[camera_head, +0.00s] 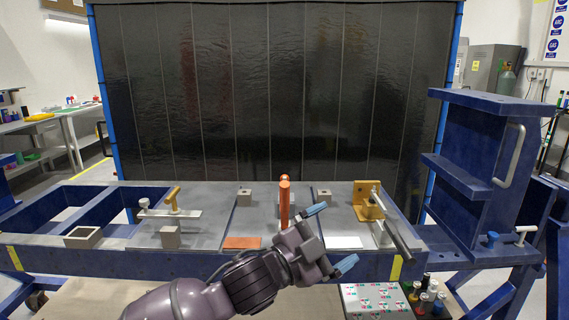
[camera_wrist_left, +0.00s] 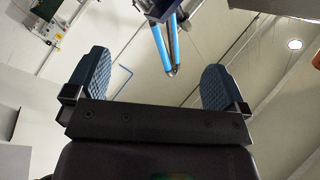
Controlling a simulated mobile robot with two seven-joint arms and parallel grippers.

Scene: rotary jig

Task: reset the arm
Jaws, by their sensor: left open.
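My left gripper (camera_head: 336,237) is open in front of the bench, its two blue fingers spread apart and pointing right, with nothing visible between them. Both fingers also show wide apart in the left wrist view (camera_wrist_left: 155,78), which looks up at the ceiling. An orange upright arm (camera_head: 285,203) stands at the middle of the jig table (camera_head: 213,232), just behind my gripper; its lower part is partly hidden. My right gripper is not in view.
An orange pad (camera_head: 242,242) and a white pad (camera_head: 345,242) lie near the front edge. A clamp with a yellow handle (camera_head: 173,199) stands at the left. A tall blue fixture (camera_head: 483,170) stands right of the bench.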

